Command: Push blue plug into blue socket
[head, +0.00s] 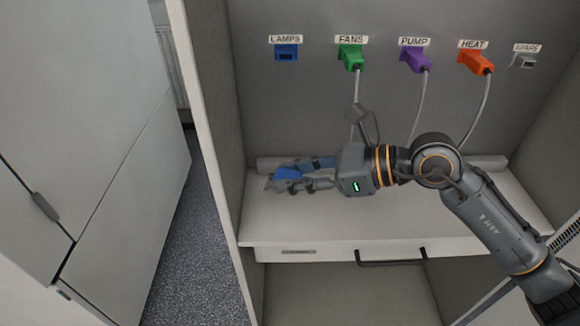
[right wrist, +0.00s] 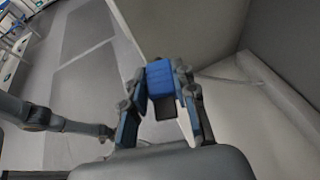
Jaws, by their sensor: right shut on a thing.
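The blue plug (head: 286,173) is held between the fingers of my right gripper (head: 292,176), low over the shelf and left of the wrist. In the right wrist view, the blue plug (right wrist: 160,76) sits between both fingers of the right gripper (right wrist: 160,92), with a dark part on its near side. The blue socket (head: 286,52) is on the grey back panel under the LAMPS label, apart from and above the plug. Nothing is in the socket. My left gripper does not show.
Green (head: 351,56), purple (head: 414,60) and orange (head: 476,62) plugs sit in the panel to the right, with cables hanging down. A grey SPARE socket (head: 525,61) is at far right. The white shelf (head: 300,222) has a drawer handle (head: 392,262) below. A side wall (head: 212,130) bounds the left.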

